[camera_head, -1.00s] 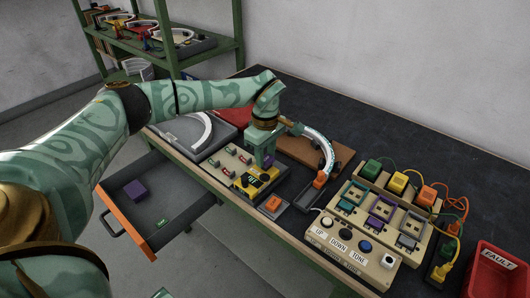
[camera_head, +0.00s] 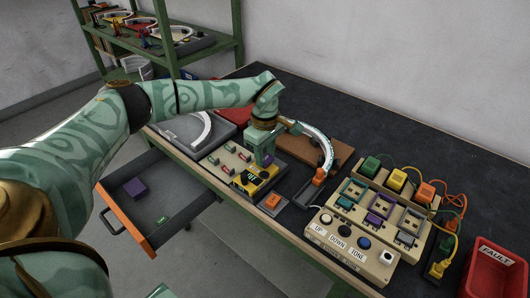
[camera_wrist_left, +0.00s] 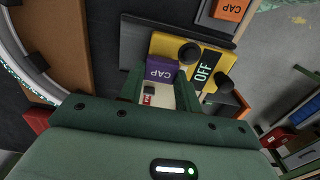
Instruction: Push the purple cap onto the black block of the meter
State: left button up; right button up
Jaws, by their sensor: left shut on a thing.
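My left gripper (camera_head: 263,160) is over the yellow meter (camera_head: 262,182) on the bench. It is shut on the purple cap, which shows between the fingers in the left wrist view (camera_wrist_left: 161,71) with its CAP label. In that view the yellow meter (camera_wrist_left: 215,52) carries a black OFF label and two round black parts. One black part (camera_wrist_left: 189,53) is right beside the cap. The black block's top and any contact with the cap are hidden. My right gripper is not in view.
An orange cap (camera_head: 272,202) sits in front of the meter. An arc stand (camera_head: 318,185) is close on the right. A button box (camera_head: 350,240) and a red FAULT bin (camera_head: 495,270) are further right. An open drawer (camera_head: 160,205) juts out below left.

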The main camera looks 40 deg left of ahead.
pick_arm(q)
jog(key=shift+f, duration=0.2)
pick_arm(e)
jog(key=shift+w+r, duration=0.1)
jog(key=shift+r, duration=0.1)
pick_arm(q)
jog(key=o, duration=1)
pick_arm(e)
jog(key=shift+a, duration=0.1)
pick_arm(q)
jog(key=shift+r+p, duration=0.15)
jog(key=shift+p, duration=0.15)
jog(key=shift+r+p, duration=2.8)
jog(key=shift+r, duration=0.6)
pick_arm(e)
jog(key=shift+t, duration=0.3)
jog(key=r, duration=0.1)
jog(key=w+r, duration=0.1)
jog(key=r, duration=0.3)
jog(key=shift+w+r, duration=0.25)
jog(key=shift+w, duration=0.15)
pick_arm(q)
jog(key=shift+c, duration=0.2)
